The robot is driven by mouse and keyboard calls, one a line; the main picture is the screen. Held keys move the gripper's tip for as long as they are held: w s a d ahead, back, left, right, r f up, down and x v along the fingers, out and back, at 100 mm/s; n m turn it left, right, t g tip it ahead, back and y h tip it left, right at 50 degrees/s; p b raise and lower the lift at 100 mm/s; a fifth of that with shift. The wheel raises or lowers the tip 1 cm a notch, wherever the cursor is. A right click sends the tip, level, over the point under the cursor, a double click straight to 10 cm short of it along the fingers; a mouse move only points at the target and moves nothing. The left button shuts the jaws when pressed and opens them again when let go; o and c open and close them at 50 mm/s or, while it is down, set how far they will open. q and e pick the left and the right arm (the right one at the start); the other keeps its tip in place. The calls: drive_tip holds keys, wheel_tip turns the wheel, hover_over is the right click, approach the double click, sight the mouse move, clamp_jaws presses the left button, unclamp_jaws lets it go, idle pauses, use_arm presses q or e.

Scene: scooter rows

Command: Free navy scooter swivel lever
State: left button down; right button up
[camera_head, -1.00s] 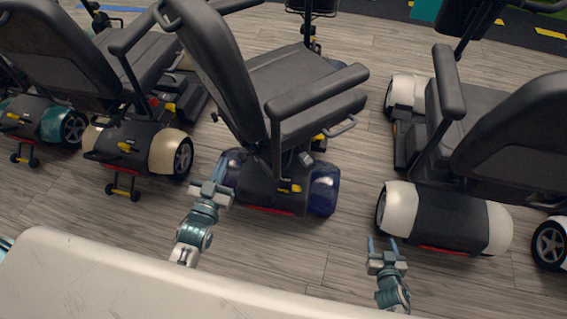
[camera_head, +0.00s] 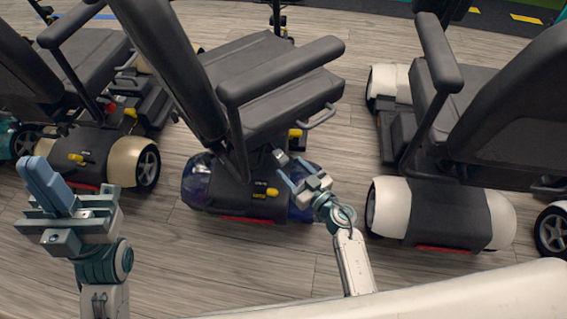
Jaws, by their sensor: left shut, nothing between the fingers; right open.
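The navy scooter (camera_head: 196,184) stands in the middle, with dark blue glossy rear fenders and a grey seat. A yellow lever (camera_head: 272,192) shows on its rear cover, and a yellow part (camera_head: 296,136) shows under the seat's right side. I cannot tell which of these is the swivel lever. My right gripper (camera_head: 291,172) is open and empty, over the right rear fender just right of the rear lever, partly hiding that fender. I cannot tell whether it touches the scooter. My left gripper (camera_head: 36,172) is shut and empty at the far left, away from the navy scooter.
A cream-fendered scooter (camera_head: 127,163) stands left, with a teal one beyond it. A white-fendered scooter (camera_head: 398,207) stands right. The navy scooter's armrest (camera_head: 280,72) overhangs its side. A pale ledge (camera_head: 470,292) crosses the bottom right. Bare wood floor (camera_head: 215,262) lies in front.

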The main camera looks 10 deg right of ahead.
sight(286, 163)
drive_tip(key=shift+b+x, duration=0.4)
drive_tip(key=shift+x, duration=1.7)
clamp_jaws()
